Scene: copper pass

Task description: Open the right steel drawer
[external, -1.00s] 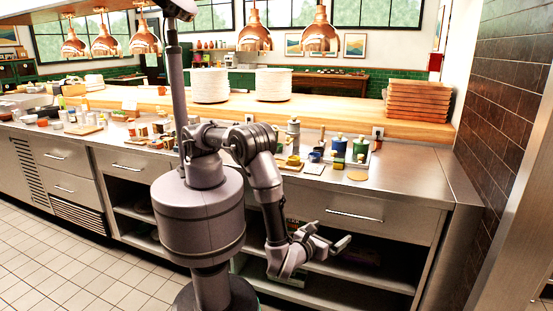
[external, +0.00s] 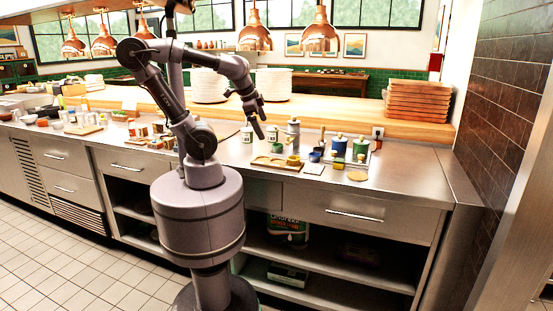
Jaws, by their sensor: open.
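The right steel drawer (external: 358,212) is at the right end of the steel counter, under its top. Its front is flush with the cabinet, so it looks shut. A thin bar handle (external: 354,216) runs across its front. My gripper (external: 259,131) is raised above the counter, pointing down, to the left of the drawer and well apart from it. It is open and nothing shows between its fingers. The fingertips are small and dark in this view.
Bottles, blue and green jars (external: 350,149) and small bowls stand on the counter top (external: 400,177) near my gripper. Open shelves (external: 335,262) lie below the drawer. A brick wall (external: 510,120) closes the right side. The tiled floor (external: 75,265) is clear at the left.

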